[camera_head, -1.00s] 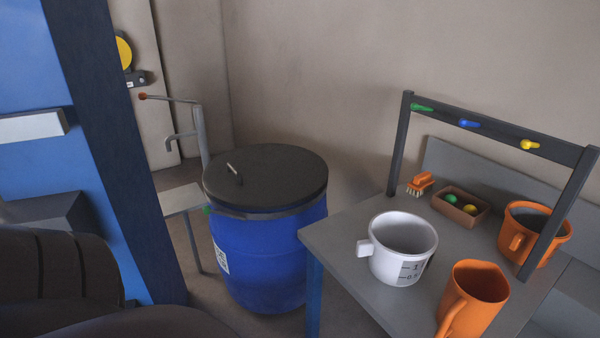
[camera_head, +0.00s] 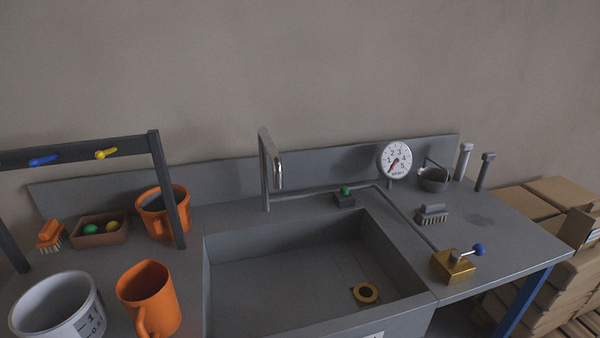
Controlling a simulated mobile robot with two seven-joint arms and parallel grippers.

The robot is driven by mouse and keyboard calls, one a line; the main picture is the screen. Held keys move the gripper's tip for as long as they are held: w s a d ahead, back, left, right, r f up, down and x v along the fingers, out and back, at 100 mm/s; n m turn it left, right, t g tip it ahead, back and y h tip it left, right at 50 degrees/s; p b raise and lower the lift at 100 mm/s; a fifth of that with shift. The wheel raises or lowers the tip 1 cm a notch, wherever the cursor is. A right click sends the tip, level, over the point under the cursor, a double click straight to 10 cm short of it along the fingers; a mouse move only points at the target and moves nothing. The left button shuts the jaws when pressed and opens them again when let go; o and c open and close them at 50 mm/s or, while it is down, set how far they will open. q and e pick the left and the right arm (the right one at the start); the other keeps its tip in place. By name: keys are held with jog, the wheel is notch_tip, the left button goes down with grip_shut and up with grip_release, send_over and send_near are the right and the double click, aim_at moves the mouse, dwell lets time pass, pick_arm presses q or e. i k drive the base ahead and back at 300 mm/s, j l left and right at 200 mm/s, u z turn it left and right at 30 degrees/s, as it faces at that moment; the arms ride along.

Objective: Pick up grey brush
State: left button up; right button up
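The grey brush (camera_head: 432,214) lies on the grey worktop to the right of the sink, bristles down. It stands between the round gauge and the brass valve block. Neither of my grippers shows in the head view, and nothing touches the brush.
The sink basin (camera_head: 300,272) with its tap (camera_head: 268,170) fills the middle. A gauge (camera_head: 395,160), a small grey pot (camera_head: 433,180) and a brass valve (camera_head: 455,265) surround the brush area. Orange jugs (camera_head: 148,298), a white jug (camera_head: 58,308) and an orange brush (camera_head: 50,236) stand left. Cardboard boxes (camera_head: 545,200) are stacked right.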

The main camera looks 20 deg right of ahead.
aim_at(433, 211)
jog(key=z, duration=1.4)
jog(key=l+u, duration=0.1)
jog(key=u, duration=0.3)
jog(key=l+u, duration=0.15)
jog(key=u, duration=0.2)
jog(key=l+u, duration=0.15)
jog(key=u, duration=0.25)
jog(key=l+u, duration=0.1)
jog(key=u, duration=0.3)
jog(key=k+l+u, duration=0.1)
jog(key=l+u, duration=0.2)
jog(key=k+l+u, duration=0.1)
jog(key=l+u, duration=0.2)
jog(key=l, duration=0.2)
jog(key=k+l+u, duration=0.1)
jog(key=l, duration=0.3)
jog(key=k+l+u, duration=0.1)
jog(key=k+l, duration=0.2)
jog(key=l, duration=0.1)
